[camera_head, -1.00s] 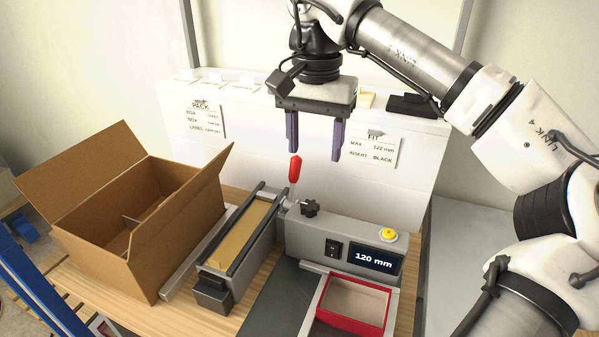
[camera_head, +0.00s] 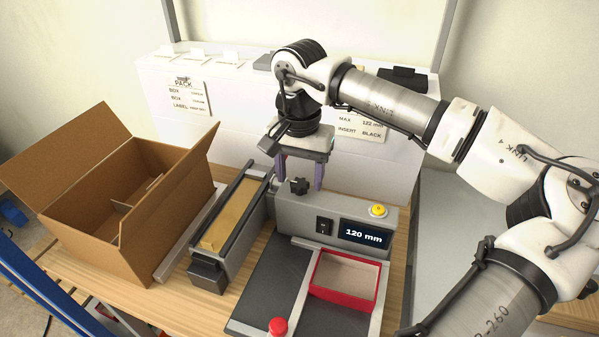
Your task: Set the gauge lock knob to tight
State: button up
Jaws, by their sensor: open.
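The gauge lock knob (camera_head: 299,186) is a small black star-shaped knob on top of the grey gauge unit (camera_head: 291,211). My gripper (camera_head: 300,183) points down at the back of the unit. Its two purple fingers are apart, one on each side of the knob in the picture. I cannot tell whether the fingers are around the knob or behind it, and no contact is visible. The display (camera_head: 364,235) reads "120 mm". Any tight or loose marking at the knob is too small to see.
A black rocker switch (camera_head: 323,226) and yellow button (camera_head: 378,210) are on the unit. A red-rimmed tray (camera_head: 314,279) and red ball knob (camera_head: 278,326) are in front. An open carton (camera_head: 93,250) stands left, beside a channel of tan sheets (camera_head: 229,217). A white panel (camera_head: 232,128) stands behind.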

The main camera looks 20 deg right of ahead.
jog(key=shift+f, duration=0.45)
jog(key=c, duration=1)
jog(key=shift+o, duration=0.2)
